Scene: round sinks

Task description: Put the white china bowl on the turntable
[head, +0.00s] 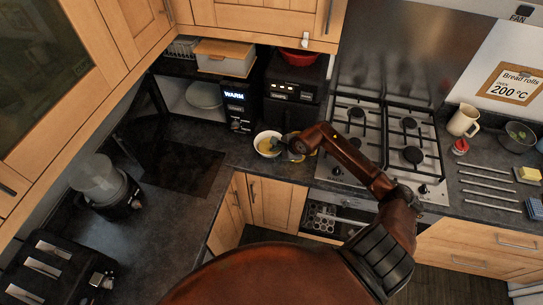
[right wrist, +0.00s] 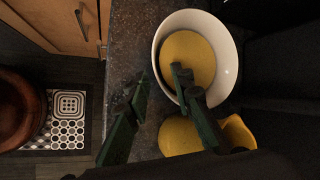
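The white china bowl (head: 268,144) stands on the dark counter in front of the microwave, with something yellow inside. In the right wrist view the bowl (right wrist: 230,55) is large and close. My right gripper (head: 286,141) is at the bowl's right side. In the wrist view its fingers (right wrist: 162,76) are spread, one outside the bowl and one over its inside, with the near rim between them. I cannot tell whether they touch it. The turntable (head: 204,95) looks to be the pale round plate inside the open microwave. My left gripper is not in view.
A yellow vessel (right wrist: 180,138) stands close beside the bowl, partly hidden by my gripper. The microwave's control panel (head: 237,108) reads WARM. A black machine (head: 294,80) stands right of it, then the gas hob (head: 385,140). The counter left of the bowl is fairly clear.

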